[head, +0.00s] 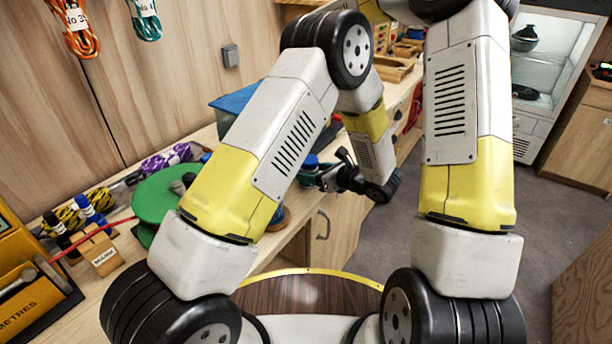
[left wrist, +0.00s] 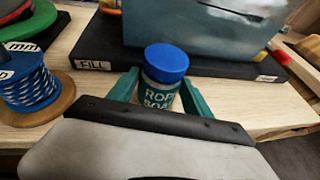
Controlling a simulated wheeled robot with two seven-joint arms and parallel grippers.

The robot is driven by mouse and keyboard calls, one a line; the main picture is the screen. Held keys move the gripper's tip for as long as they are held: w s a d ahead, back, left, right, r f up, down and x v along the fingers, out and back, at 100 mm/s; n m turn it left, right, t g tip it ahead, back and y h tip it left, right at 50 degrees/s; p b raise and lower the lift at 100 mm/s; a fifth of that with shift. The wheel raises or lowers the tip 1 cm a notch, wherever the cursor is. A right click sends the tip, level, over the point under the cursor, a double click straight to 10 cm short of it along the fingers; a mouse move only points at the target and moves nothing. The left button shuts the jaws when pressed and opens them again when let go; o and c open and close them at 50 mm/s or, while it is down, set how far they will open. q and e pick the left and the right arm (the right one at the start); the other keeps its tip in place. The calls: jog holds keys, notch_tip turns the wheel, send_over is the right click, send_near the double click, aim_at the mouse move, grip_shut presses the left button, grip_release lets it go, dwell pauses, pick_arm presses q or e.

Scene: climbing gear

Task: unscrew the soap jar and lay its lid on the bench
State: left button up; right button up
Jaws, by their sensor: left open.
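The soap jar (left wrist: 160,92) stands upright on the bench (left wrist: 60,150) in the left wrist view, with a blue lid (left wrist: 166,62) on top and a partly covered white-lettered label. My left gripper (left wrist: 158,84) is open, its green fingers on either side of the jar. I cannot tell whether they touch it. In the head view my left gripper (head: 318,174) is at the bench's front edge, and the blue lid (head: 310,160) shows small beside it. The lower jar is hidden by the gripper body in the left wrist view. My right gripper is out of view.
A blue-and-white rope spool (left wrist: 30,80) stands left of the jar. Behind the jar, a blue-grey box (left wrist: 200,35) rests on a black slab (left wrist: 115,58) marked FILL. A green reel (head: 155,200) and an open-fronted yellow case (head: 30,290) occupy the near bench.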

aim_at(304, 170)
pick_arm(q)
jog(key=shift+x, duration=2.05)
jog(key=shift+c, duration=0.5)
grip_shut()
